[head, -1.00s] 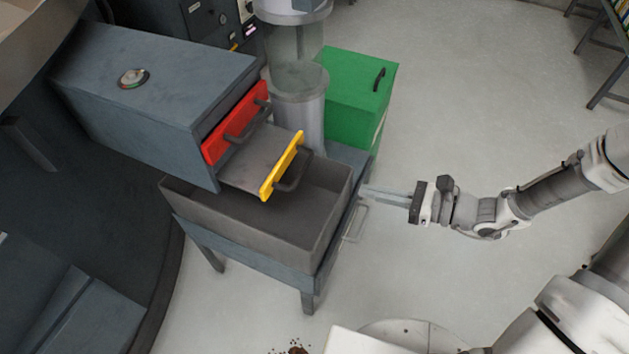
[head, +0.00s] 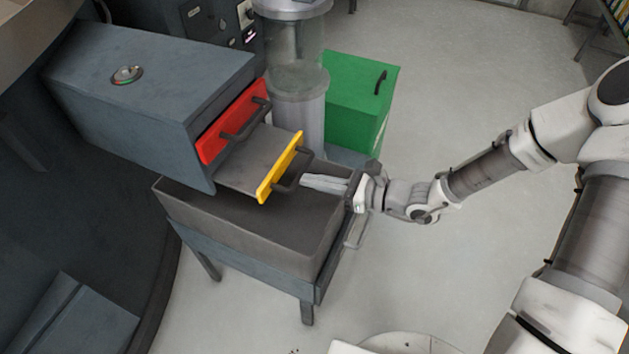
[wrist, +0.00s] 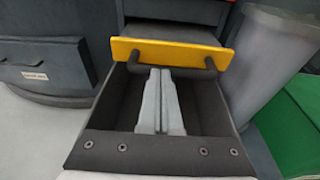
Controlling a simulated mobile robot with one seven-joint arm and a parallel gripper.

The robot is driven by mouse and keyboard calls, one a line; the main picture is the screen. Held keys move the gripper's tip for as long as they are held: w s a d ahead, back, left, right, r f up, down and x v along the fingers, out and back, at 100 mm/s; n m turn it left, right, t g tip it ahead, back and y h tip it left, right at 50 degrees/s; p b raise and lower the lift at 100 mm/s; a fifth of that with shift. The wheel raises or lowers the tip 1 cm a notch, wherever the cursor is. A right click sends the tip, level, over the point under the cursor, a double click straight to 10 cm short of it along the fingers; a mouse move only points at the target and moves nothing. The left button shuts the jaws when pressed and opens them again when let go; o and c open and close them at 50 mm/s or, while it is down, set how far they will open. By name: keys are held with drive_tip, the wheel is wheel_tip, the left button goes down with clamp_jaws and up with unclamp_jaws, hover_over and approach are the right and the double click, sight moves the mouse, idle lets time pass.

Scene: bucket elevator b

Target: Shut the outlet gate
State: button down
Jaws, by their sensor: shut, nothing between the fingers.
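The outlet gate (head: 281,167) is a grey sliding plate with a yellow front and a dark bar handle (head: 292,177). It stands pulled out of the blue-grey housing, below a red front. In the wrist view the yellow front (wrist: 170,52) lies straight ahead. My gripper (head: 303,181) is shut and empty, its fingers pointing at the handle. In the wrist view its fingertips (wrist: 160,70) overlap the handle bar between its two ends. I cannot tell whether they touch it.
The red front (head: 232,124) with its own handle sits just above the gate. An open grey bin (head: 240,222) stands below on a blue-grey stand. A clear cylinder (head: 297,75) and a green box (head: 360,98) are behind. The floor at right is open.

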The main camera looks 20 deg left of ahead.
sight(280, 166)
drive_tip(key=x, duration=0.3)
drive_tip(key=r+x, duration=0.1)
drive_tip(key=x, duration=0.2)
drive_tip(key=r+b+x, duration=0.1)
drive_tip(key=x, duration=0.2)
drive_tip(key=shift+a+f, duration=0.1)
drive_tip(key=shift+a, duration=0.35)
drive_tip(key=shift+r, duration=0.2)
drive_tip(key=shift+w+r, duration=0.1)
drive_tip(key=shift+d+r+p, duration=0.1)
drive_tip(key=shift+d+p, duration=0.45)
drive_tip(key=p+v, duration=0.3)
drive_tip(key=v, duration=1)
drive_tip(key=shift+d+f+p, duration=0.2)
drive_tip(key=shift+p, duration=0.1)
